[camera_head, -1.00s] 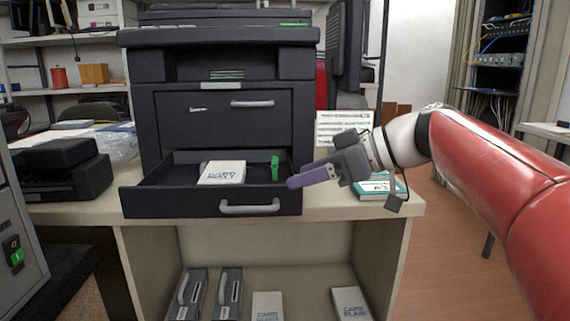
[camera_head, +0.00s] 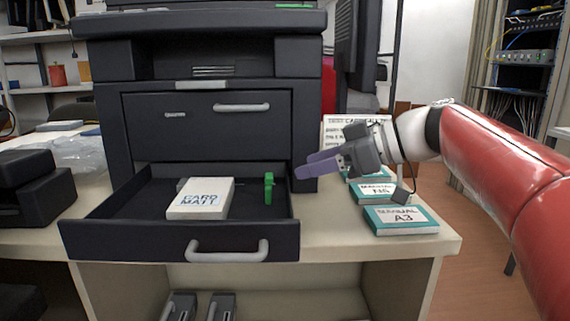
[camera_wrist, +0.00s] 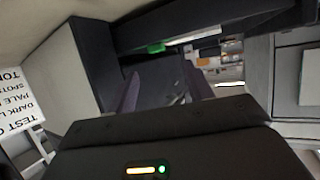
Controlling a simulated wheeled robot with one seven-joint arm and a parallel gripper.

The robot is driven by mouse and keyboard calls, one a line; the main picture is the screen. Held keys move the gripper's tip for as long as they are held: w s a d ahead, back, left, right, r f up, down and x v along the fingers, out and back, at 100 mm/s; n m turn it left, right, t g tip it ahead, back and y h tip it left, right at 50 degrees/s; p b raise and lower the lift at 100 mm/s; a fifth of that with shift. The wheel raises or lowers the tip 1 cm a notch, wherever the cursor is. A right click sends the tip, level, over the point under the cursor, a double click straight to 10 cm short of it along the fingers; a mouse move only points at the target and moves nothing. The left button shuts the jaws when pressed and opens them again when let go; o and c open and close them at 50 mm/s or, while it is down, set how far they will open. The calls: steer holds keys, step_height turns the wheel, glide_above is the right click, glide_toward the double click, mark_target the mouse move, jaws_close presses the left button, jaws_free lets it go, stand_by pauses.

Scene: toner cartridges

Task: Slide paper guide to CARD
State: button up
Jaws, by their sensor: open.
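The printer's lower tray (camera_head: 100,221) is pulled out, and its grey handle (camera_head: 228,251) faces me. A green paper guide (camera_head: 268,188) stands upright in the right part of the tray. A white pack marked CARD MATT (camera_head: 201,198) lies in the tray to the left of the guide, with a gap between them. My gripper (camera_head: 310,165) is to the right of the guide, higher up and apart from it, with its purple fingers pointing left. It is open and empty. The fingers also show in the wrist view (camera_wrist: 163,95). No CARD mark for the guide is readable.
The dark printer (camera_head: 207,132) stands behind the tray, with a closed drawer above. Teal-edged manuals (camera_head: 402,219) lie on the table right of the tray, below my gripper. A printed sheet (camera_head: 340,128) stands behind them. A black device (camera_head: 30,185) is at the left.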

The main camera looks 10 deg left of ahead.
mark_target(271, 175)
steer(key=shift+w+a+f, duration=0.1)
steer(key=shift+w+a, duration=0.15)
steer(key=shift+w, duration=0.15)
steer(key=x, duration=0.7)
steer(key=shift+a, duration=0.1)
